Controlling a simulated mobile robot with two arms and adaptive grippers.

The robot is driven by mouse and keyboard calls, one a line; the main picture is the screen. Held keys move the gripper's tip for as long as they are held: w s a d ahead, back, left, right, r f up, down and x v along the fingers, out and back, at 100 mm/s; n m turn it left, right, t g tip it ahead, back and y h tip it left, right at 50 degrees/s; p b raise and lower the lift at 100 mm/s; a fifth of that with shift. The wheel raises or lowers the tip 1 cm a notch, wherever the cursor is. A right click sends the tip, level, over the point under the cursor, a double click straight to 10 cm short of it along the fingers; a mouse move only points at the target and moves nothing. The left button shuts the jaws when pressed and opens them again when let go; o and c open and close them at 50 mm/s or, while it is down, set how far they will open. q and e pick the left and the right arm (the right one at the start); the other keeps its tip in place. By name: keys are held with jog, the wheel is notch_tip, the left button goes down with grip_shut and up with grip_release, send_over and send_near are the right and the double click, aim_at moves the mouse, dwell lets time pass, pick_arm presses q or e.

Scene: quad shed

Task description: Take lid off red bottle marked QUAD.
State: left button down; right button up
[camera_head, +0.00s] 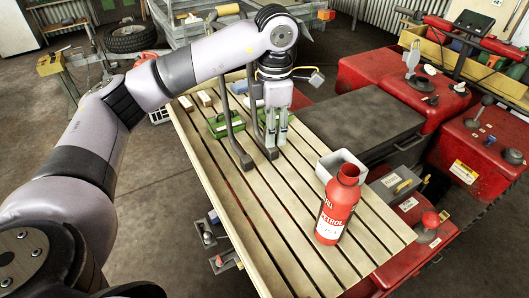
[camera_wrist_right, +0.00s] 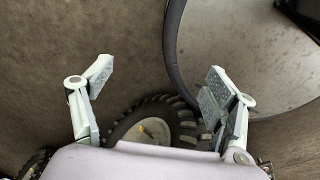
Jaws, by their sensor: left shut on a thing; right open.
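A red bottle (camera_head: 333,215) stands upright near the front right end of the slatted table. Its white lettering reads PETROL; I cannot read QUAD on it. A dark opening seems to show at the top of its neck, and I see no separate lid. My left gripper (camera_head: 277,140) is over the far half of the table, pointing down, well apart from the bottle. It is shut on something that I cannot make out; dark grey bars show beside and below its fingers. My right gripper (camera_wrist_right: 158,80) is open and empty in the right wrist view, above the floor.
The slatted table (camera_head: 290,262) has bare room at front. A grey bin (camera_head: 341,160) is right behind the bottle. A green item (camera_head: 222,125) and small blocks lie on the far left. A tyre (camera_wrist_right: 150,122) lies below my right gripper.

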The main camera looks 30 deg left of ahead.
pick_arm(q)
jog(key=w+a+n, duration=0.2)
jog(key=a+n, duration=0.1)
jog(key=n, duration=0.6)
jog(key=n+p, duration=0.1)
jog(key=n, duration=0.6)
send_over(261, 177)
notch_tip(261, 177, down, 15)
jog(key=shift+f, duration=0.1)
notch_tip(261, 177, down, 4)
jog(key=shift+p, duration=0.65)
jog(key=shift+f, duration=0.25)
pick_arm(e)
jog(key=shift+w+a+r, duration=0.2)
jog(key=shift+a+r, duration=0.25)
jog(key=shift+r, duration=0.1)
jog(key=shift+w+a+r, duration=0.15)
jog(key=shift+a+r, duration=0.25)
jog(key=shift+r, duration=0.15)
pick_arm(q)
jog(key=shift+f, duration=0.1)
